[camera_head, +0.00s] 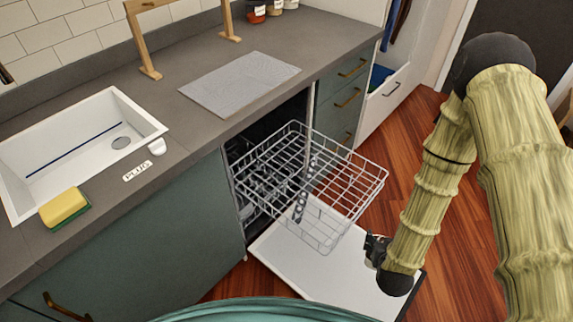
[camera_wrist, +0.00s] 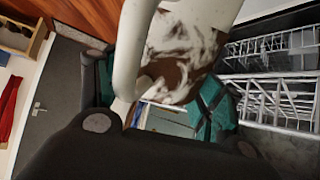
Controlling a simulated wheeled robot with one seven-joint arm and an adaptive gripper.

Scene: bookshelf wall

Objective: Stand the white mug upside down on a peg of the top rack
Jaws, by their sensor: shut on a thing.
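The white mug (camera_wrist: 185,55) is close up in the wrist view, with brown patches on its surface and a white handle (camera_wrist: 132,50). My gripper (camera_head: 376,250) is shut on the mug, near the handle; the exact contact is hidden. I cannot make out the mug in the head view, nor tell which way up it is. The top rack (camera_head: 345,168) is a wire basket pulled out of the dishwasher. My gripper is to its lower right in the head view, apart from it. The rack also shows at the right of the wrist view (camera_wrist: 270,85).
The dishwasher door (camera_head: 300,265) is folded down below the rack. The counter (camera_head: 190,75) holds a grey mat (camera_head: 240,82), a sink (camera_head: 75,145), a yellow sponge (camera_head: 63,207) and a small white object (camera_head: 157,147). Wooden floor (camera_head: 440,270) lies open at the right.

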